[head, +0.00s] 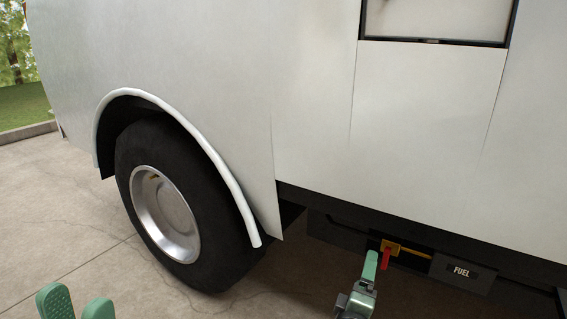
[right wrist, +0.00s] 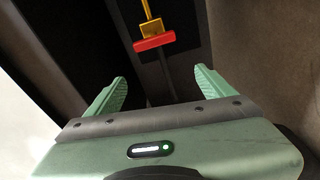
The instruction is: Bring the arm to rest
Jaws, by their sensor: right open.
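My right gripper (right wrist: 160,76) is open and empty in the right wrist view, its two green fingers well apart. In the head view the right gripper (head: 370,266) shows one green fingertip, at the bottom, just left of and below a red lever. The red lever (right wrist: 155,42) on a yellow valve (right wrist: 150,27) lies beyond the fingertips in the wrist view, not between them. In the head view the red lever (head: 386,259) hangs down from the yellow valve (head: 391,247). My left gripper (head: 77,301) is at the bottom left, two green fingers apart with nothing seen between.
A wheel (head: 165,215) stands under the fender arch. A dark box labelled FUEL (head: 461,271) sits under the body, joined by a yellow line. Open concrete floor (head: 50,220) lies at the left.

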